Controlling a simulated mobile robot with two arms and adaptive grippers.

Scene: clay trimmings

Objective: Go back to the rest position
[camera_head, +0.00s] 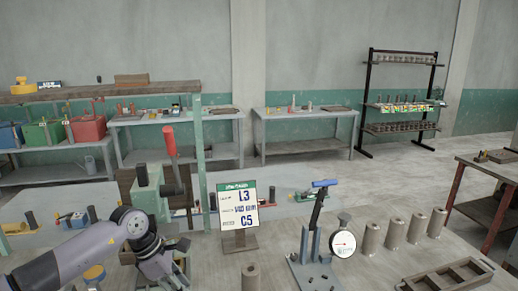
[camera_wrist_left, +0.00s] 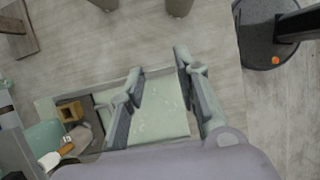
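My left arm comes in from the lower left of the head view. Its gripper (camera_head: 170,268) is low over the front of the workbench (camera_head: 225,272), left of the sign and in front of the green press. In the left wrist view the two fingers of the left gripper (camera_wrist_left: 160,85) are spread apart. Nothing is held between them; a pale green surface (camera_wrist_left: 170,120) shows below. My right arm and gripper are in neither view.
A green press (camera_head: 150,192) with a red handle stands behind the left gripper. A sign (camera_head: 238,207), a blue-handled press with a dial (camera_head: 343,243), several grey cylinders (camera_head: 370,238) and a tray (camera_head: 448,276) stand to the right. A lone cylinder (camera_head: 251,277) stands in front.

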